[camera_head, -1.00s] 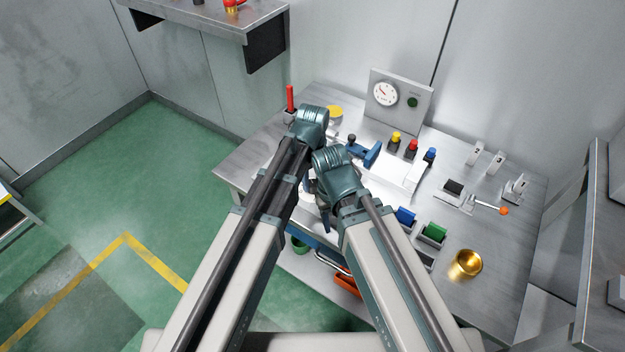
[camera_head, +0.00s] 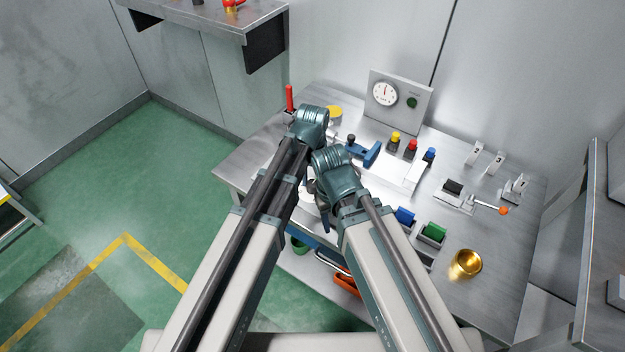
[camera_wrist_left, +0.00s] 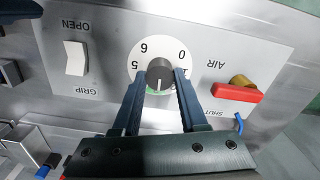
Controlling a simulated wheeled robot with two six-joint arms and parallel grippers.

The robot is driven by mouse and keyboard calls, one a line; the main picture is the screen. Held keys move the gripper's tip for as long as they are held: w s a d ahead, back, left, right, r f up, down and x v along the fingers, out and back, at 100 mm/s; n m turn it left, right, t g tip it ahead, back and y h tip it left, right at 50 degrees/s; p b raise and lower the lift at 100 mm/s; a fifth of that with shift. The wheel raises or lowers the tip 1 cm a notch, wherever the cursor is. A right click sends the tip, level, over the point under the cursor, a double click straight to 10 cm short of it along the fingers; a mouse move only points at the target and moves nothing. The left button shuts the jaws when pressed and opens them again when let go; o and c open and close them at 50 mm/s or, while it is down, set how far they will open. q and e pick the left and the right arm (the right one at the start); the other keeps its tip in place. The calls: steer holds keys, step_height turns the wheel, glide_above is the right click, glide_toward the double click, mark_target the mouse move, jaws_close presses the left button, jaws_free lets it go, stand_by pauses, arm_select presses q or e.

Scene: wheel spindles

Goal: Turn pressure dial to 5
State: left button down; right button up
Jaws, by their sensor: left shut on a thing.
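In the left wrist view, the pressure dial (camera_wrist_left: 152,50) is a white disc on a grey panel, its numbers upside down. Its dark round knob (camera_wrist_left: 160,68) has a white pointer line facing the bottom of the picture, toward a green band. The 6, 0, 5 and part of the 1 show; lower numbers are hidden by my fingers. My left gripper (camera_wrist_left: 160,77) is shut on the knob, one blue-grey finger on each side. In the head view, my arms hide the dial. My right gripper does not show clearly.
A white rocker switch (camera_wrist_left: 76,58) and a red-handled AIR valve (camera_wrist_left: 236,93) flank the dial. In the head view, a round gauge (camera_head: 384,92) stands at the table's back, its needle roughly upright. A blue clamp (camera_head: 371,153) and a brass cup (camera_head: 466,263) are on the table.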

arm_select(q)
steer(key=m, duration=0.4)
steer(key=shift+m, duration=0.3)
steer(key=m, duration=0.4)
steer(key=shift+s+m, duration=0.1)
steer(key=shift+m, duration=0.2)
steer(key=m, duration=0.4)
steer(key=shift+m, duration=2.8)
steer(key=shift+c, duration=2.2)
jaws_free()
steer(key=shift+r, duration=0.1)
